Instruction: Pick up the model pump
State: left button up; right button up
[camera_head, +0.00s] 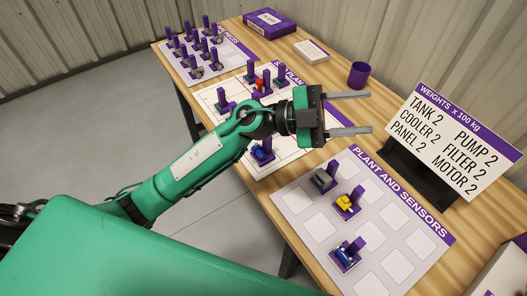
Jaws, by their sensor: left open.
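Several small models with purple upright handles stand on the table; I cannot tell for sure which is the pump. On the plant and sensors sheet (404,268) there are a grey model (322,181), a yellow model (345,203) and a blue model (345,256). Another blue model (262,153) stands on the skid plan sheet (268,170), with a red piece (259,85) and more models farther back. My left gripper (369,113) is open and empty, its fingers pointing right, above the table between the two sheets. My left arm hides part of the skid plan. My right gripper is out of view.
A weights sign (445,135) on a black stand is at the right. A purple cup (359,75), a small pale box (311,51) and a purple box (269,23) stand at the back. A sheet of several dark-based pieces (222,58) lies at the far left.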

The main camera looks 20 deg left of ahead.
pick_arm(q)
notch_tip(320, 180, down, 4)
jog(key=d+m+g+y, duration=0.1)
jog(key=m+g+y, duration=0.2)
jog(key=g+y, duration=0.1)
jog(key=n+t+y, duration=0.2)
jog(key=n+y, duration=0.3)
jog(key=y, duration=1.3)
send_over(263, 148)
notch_tip(263, 148, down, 8)
jog(key=f, duration=0.2)
jog(key=f+p, duration=0.1)
jog(key=f, duration=0.4)
jog(key=shift+s+d+f, duration=0.1)
jog(key=shift+d+f, duration=0.3)
jog(key=f, duration=0.1)
jog(key=f+p, duration=0.1)
jog(key=f, duration=0.1)
jog(key=f+p, duration=0.1)
jog(key=shift+w+d+f, duration=0.15)
jog(key=shift+w+f, duration=0.25)
jog(key=shift+f, duration=0.2)
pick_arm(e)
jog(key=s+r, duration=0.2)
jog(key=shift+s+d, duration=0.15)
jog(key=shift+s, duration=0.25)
pick_arm(q)
grip_shut()
